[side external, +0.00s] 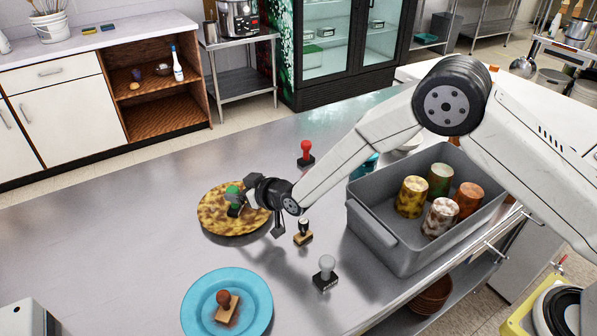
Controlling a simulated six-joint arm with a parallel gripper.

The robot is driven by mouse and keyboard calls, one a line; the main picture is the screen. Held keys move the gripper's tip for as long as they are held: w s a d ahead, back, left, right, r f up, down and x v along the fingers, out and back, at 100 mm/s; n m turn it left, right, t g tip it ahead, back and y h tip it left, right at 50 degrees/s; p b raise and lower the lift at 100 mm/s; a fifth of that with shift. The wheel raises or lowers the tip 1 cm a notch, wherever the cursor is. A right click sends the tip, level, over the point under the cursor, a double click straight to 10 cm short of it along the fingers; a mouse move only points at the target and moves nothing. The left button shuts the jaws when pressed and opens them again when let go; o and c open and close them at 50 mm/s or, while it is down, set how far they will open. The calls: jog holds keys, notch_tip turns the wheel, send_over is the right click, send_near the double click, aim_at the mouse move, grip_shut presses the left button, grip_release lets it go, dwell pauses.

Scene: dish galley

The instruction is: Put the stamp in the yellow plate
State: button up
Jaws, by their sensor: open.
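The yellow plate (215,222) is round, mottled with brown, and lies flat on the metal counter left of centre. A stamp with a green handle and dark base (234,197) appears over the plate's middle, upright or slightly tilted; I cannot tell whether it touches the plate. My gripper (256,214) is at the plate's right side, open, close beside the green stamp and partly hiding it. Other stamps are a red one (306,152), a dark-handled one on a wooden base (303,234), a grey one (326,271), and a brown one (227,305) on the blue plate (196,305).
A grey bin (400,247) with several patterned cans stands to the right, beneath my arm. A bowl partly shows behind it. A grey-white box (27,318) stands at the lower left corner.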

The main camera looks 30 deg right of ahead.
jog(key=v, duration=1)
